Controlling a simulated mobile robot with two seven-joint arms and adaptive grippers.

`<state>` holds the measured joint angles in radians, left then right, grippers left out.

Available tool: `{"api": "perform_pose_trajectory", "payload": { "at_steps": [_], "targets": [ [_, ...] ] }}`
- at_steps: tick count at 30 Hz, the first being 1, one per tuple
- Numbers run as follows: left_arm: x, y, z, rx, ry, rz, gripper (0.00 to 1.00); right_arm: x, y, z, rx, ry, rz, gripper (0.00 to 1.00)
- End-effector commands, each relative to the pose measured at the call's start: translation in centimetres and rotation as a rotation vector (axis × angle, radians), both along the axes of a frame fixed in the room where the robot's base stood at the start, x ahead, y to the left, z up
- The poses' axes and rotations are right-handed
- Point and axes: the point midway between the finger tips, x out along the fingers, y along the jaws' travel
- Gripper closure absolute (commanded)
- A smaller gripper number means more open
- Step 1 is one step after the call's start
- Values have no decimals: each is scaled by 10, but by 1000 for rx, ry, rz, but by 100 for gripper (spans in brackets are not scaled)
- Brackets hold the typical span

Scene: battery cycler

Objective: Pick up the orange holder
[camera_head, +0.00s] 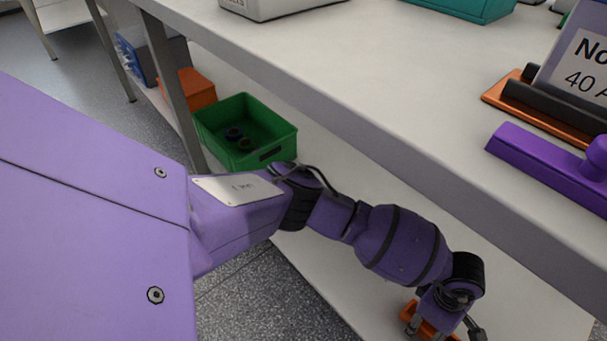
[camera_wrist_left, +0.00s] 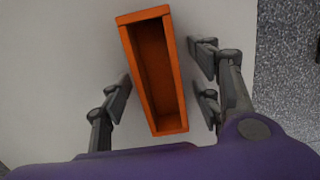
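The orange holder (camera_wrist_left: 152,75) is a narrow open-topped box on the pale lower shelf in the left wrist view. Its inside looks empty. My left gripper (camera_wrist_left: 162,92) is open, with its fingers on either side of the holder. A gap shows on the right side; on the left the fingertip is close to the wall, and I cannot tell whether it touches. In the head view the holder (camera_head: 428,327) is partly hidden behind my left gripper (camera_head: 446,325) at the bottom edge. My right gripper is not in view.
A green bin (camera_head: 268,128) with small round items and an orange bin (camera_head: 190,90) stand farther back on the lower shelf.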

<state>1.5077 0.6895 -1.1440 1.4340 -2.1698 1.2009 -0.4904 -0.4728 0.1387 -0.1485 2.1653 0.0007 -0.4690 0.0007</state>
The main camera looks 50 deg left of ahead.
Motion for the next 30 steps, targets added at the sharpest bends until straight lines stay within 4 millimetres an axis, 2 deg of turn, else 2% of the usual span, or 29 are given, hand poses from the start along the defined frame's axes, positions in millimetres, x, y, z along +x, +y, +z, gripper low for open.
{"api": "perform_pose_trajectory", "payload": {
  "at_steps": [1, 10, 20, 23, 27, 30],
  "targets": [
    [0, 0, 0, 0, -1, 0, 52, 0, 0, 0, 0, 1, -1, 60],
    [1, 0, 1, 0, -2, 0, 92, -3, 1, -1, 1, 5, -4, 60],
    [2, -1, 6, -1, -4, -1, 92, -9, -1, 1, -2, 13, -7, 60],
    [3, -1, 15, -1, -6, 0, 92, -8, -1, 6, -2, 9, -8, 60],
    [4, -1, 39, -2, -9, -1, 92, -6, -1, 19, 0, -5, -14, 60],
    [-12, 0, 58, -3, -7, -3, 92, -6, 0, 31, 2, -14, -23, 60]
  ]
}}
